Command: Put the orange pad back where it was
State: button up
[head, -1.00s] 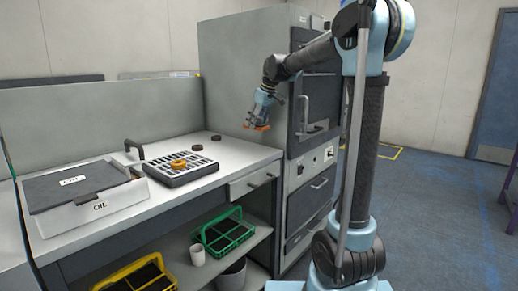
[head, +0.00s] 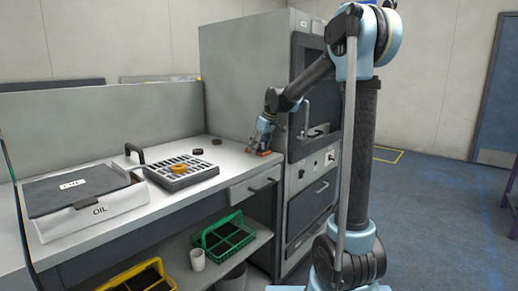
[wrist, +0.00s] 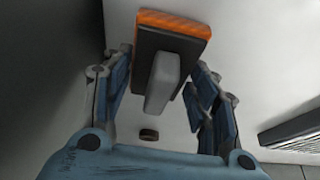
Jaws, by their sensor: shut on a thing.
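The orange pad (head: 263,153) is a block with an orange face on a dark backing and a grey handle. It is at the right end of the worktop, near the tall grey cabinet. My gripper (head: 262,146) is above it and shut on its handle. In the wrist view the pad (wrist: 175,22) is at the top, with its grey handle between my gripper's fingers (wrist: 163,85). The pad is at or just above the worktop; I cannot tell whether it touches.
A white OIL box (head: 105,212) is at the left. The grey cabinet (head: 240,80) stands close to my gripper.

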jog(key=o, duration=1.1)
jog(key=v, duration=1.2)
jog(key=s+d+f+m+h, duration=0.1)
jog(key=s+d+f+m, duration=0.2)
jog(key=s, duration=0.4)
jog(key=s+d+f, duration=0.3)
jog(key=s+d, duration=0.2)
jog(key=s, duration=0.1)
jog(key=s+d+f+m+h, duration=0.1)
jog(key=s+d+f+m, duration=0.15)
jog(key=s+d, duration=0.35)
jog(key=s+d+f+m, duration=0.2)
jog(key=s+d+f, duration=0.1)
jog(key=s+f, duration=0.6)
jog(key=s+d+f+m+h, duration=0.1)
jog(key=s+d+f+m, duration=0.1)
jog(key=s+f, duration=0.7)
jog(key=shift+s+d+m+g+h, duration=0.35)
jog(key=shift+s+d, duration=0.2)
jog(key=shift+d, duration=0.2)
